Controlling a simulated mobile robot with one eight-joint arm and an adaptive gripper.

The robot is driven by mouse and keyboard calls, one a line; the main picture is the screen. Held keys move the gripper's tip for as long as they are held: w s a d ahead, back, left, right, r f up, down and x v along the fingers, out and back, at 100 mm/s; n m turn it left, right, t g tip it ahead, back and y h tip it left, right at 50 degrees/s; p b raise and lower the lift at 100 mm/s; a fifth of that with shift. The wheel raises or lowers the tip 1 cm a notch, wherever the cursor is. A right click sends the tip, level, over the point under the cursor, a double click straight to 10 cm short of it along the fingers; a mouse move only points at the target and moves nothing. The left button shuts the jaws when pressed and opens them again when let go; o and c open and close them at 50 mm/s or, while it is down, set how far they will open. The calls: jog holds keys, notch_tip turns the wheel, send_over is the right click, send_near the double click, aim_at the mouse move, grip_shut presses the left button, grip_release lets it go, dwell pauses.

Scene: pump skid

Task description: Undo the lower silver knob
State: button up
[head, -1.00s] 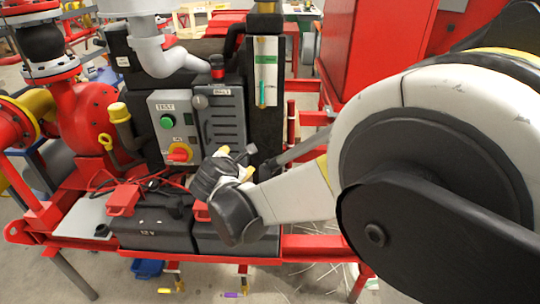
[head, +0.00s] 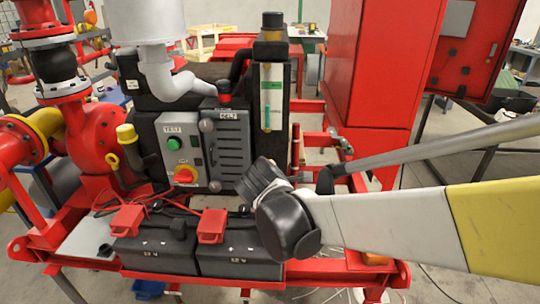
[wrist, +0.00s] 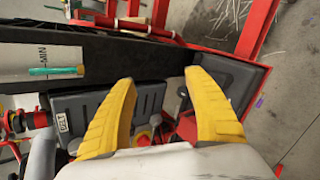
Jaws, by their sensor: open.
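The lower silver knob (head: 215,186) sits at the bottom left corner of the grey belt cover (head: 232,150), clear of my gripper in the head view. The upper silver knob (head: 206,125) is at the cover's top left. My gripper (head: 262,178) is right of the lower knob and apart from it in the picture; its fingertips are hard to make out there. In the wrist view my gripper (wrist: 160,78) shows two yellow fingers spread wide with nothing between them.
The control box (head: 180,150) with a green button and a red-yellow switch (head: 185,175) is just left of the lower knob. Black batteries (head: 240,258) with red terminal covers and cables lie below. A black column with a gauge (head: 271,95) stands right of the cover.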

jog(key=w+a+f+n+t+h+b, duration=0.1)
jog(key=w+a+f+n+t+b, duration=0.15)
jog(key=w+a+f, duration=0.55)
jog(key=n+t+y, duration=0.1)
jog(key=n+t, duration=0.2)
jog(key=t, duration=0.2)
send_near(215, 188)
jog(key=shift+f, duration=0.2)
jog(key=w+b, duration=0.1)
jog(key=w, duration=0.2)
jog(key=w+b, duration=0.1)
jog(key=w, duration=0.2)
jog(key=w+b, duration=0.1)
jog(key=w, duration=0.2)
jog(key=shift+w+d, duration=0.3)
jog(key=shift+d, duration=0.1)
jog(key=shift+w+b, duration=0.3)
jog(key=shift+w, duration=0.25)
jog(key=shift+r, duration=0.1)
jog(key=c, duration=1.2)
jog(key=shift+m, duration=0.25)
